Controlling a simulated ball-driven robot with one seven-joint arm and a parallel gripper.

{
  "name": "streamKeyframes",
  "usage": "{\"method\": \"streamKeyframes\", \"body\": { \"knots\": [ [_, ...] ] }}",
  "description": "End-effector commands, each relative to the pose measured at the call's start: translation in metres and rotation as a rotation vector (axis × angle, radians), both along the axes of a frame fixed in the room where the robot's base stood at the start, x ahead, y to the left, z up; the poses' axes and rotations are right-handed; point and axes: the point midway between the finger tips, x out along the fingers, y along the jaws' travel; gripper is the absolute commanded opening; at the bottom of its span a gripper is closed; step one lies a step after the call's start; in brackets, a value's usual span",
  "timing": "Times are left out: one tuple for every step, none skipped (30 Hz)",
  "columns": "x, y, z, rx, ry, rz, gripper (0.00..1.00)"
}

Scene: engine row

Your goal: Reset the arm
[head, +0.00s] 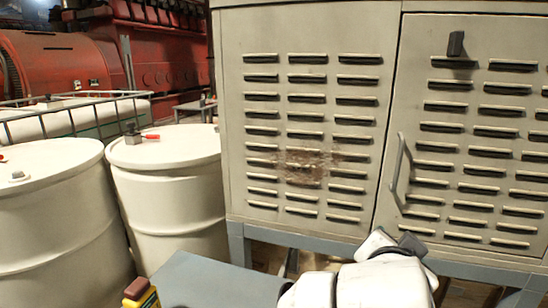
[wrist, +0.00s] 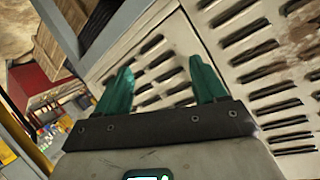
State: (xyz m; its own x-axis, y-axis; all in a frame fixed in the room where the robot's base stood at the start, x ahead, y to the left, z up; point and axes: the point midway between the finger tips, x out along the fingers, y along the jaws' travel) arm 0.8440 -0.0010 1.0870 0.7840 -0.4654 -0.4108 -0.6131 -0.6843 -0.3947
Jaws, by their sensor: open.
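My gripper (wrist: 162,92) shows in the wrist view with its two green fingers spread apart and nothing between them. It points toward the louvered face of a grey metal cabinet (wrist: 180,60). I cannot tell the exact distance to it. In the head view my white arm is at the bottom, right of centre, in front of the cabinet (head: 300,130). The gripper's fingers cannot be made out in that view.
Two white drums (head: 170,175) stand left of the cabinet. A blue-grey surface (head: 215,283) lies at the bottom centre, with a yellow and brown object (head: 141,293) at its left. A handle (head: 398,172) sticks out from the cabinet door. Red machinery (head: 60,70) stands behind.

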Motion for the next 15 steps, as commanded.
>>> {"method": "streamKeyframes", "body": {
  "knots": [
    [-0.007,-0.014,-0.029,-0.034,0.087,0.027,0.70],
    [-0.011,-0.020,-0.045,-0.052,0.136,0.049,0.70],
    [-0.018,-0.029,-0.066,-0.072,0.202,0.079,0.70],
    [-0.024,-0.035,-0.083,-0.087,0.253,0.103,0.70],
    [-0.031,-0.041,-0.099,-0.099,0.303,0.127,0.70],
    [-0.042,-0.049,-0.120,-0.114,0.367,0.162,0.70],
    [-0.050,-0.054,-0.135,-0.123,0.416,0.188,0.70],
    [-0.060,-0.060,-0.150,-0.130,0.464,0.215,0.70],
    [-0.074,-0.066,-0.170,-0.136,0.528,0.253,0.70],
    [-0.085,-0.071,-0.184,-0.139,0.575,0.281,0.70],
    [-0.097,-0.075,-0.198,-0.141,0.620,0.312,0.70],
    [-0.114,-0.080,-0.216,-0.140,0.680,0.353,0.70],
    [-0.127,-0.083,-0.229,-0.136,0.724,0.385,0.70],
    [-0.142,-0.085,-0.241,-0.132,0.766,0.417,0.70],
    [-0.161,-0.089,-0.256,-0.123,0.820,0.462,0.70]
  ]
}}
